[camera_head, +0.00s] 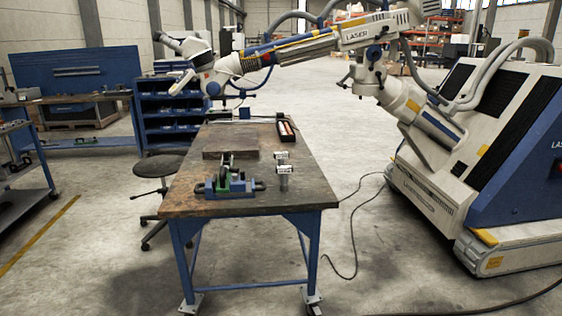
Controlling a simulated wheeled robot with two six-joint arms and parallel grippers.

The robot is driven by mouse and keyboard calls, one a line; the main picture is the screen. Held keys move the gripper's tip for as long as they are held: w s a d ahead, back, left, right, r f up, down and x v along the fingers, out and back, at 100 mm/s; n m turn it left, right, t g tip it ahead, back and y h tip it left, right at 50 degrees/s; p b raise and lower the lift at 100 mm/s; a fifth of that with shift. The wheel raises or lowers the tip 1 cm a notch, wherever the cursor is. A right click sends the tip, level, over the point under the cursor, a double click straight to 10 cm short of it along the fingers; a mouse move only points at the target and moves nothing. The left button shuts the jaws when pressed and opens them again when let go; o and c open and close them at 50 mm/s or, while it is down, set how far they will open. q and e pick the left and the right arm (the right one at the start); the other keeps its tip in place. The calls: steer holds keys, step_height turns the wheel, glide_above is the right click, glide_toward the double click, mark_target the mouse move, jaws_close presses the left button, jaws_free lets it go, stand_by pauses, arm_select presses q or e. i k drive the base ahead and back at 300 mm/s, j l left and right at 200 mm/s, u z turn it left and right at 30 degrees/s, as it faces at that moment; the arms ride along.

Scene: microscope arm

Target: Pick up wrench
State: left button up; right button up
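I cannot make out a wrench for certain. The blue-legged workbench (260,201) stands in the middle of the view. A blue and green vise (230,186) sits near its front left, with dark upright parts at its jaws. Two small upright grey pieces with white tops stand to the right of the vise, a nearer one (284,176) and a farther one (281,156). A dark tray (286,133) with red and light items lies at the back right of the bench. Neither of my grippers is in view.
A brown plate (231,142) lies at the bench's back left. A black stool (159,166) stands to the left. A large white and blue laser machine (440,190) stands at the right, its microscope arm (290,50) reaching over the bench. Cables cross the floor.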

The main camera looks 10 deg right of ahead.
mark_target(281, 156)
steer(key=i+j, duration=0.2)
steer(key=i, duration=0.25)
steer(key=i+j, duration=0.15)
steer(key=i, duration=0.25)
steer(key=i+l+z, duration=0.2)
steer(key=l+z, duration=0.2)
steer(key=i+l+z, duration=0.25)
steer(key=z, duration=0.15)
steer(key=i+l+z, duration=0.25)
steer(key=z, duration=0.15)
steer(key=i+l+z, duration=0.1)
steer(key=i+z, duration=0.7)
steer(key=i+l+z, duration=0.15)
steer(key=i+z, duration=0.2)
steer(key=i, duration=0.35)
steer(key=i+u, duration=0.2)
steer(key=u, duration=0.15)
steer(key=i+u, duration=0.2)
steer(key=u, duration=0.2)
steer(key=i+l+u, duration=0.15)
steer(key=u, duration=0.2)
